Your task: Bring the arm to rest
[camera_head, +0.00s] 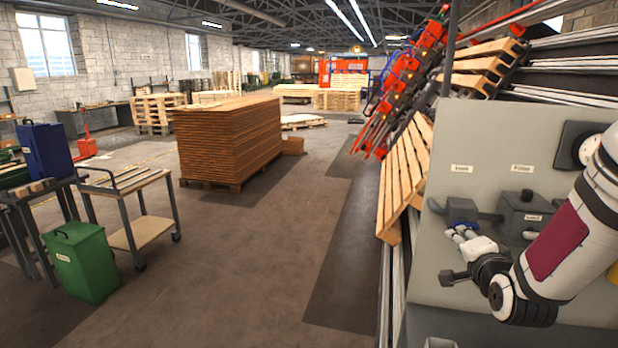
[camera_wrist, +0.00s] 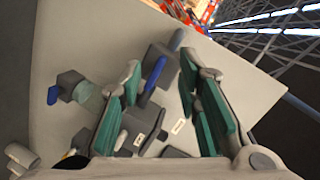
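My gripper (camera_wrist: 161,62) shows in the wrist view as two teal-padded fingers standing apart, with nothing held between them. Beyond the fingers lies a light grey board that bears dark grey fittings. A blue lever (camera_wrist: 153,75) and a dark block (camera_wrist: 160,62) show in the gap, and I cannot tell how far off they are. In the head view my white arm with a maroon panel reaches in from the right, bent low over the board (camera_head: 480,125). The gripper end there is small and partly hidden among dark parts.
Dark fittings, one a labelled box (camera_head: 522,212), sit on the board close to my gripper. A tilted wooden pallet (camera_head: 408,180) and red machinery (camera_head: 405,75) stand behind it. A board stack (camera_head: 228,145), trolley (camera_head: 130,185) and green bin (camera_head: 85,262) stand left. Floor between is clear.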

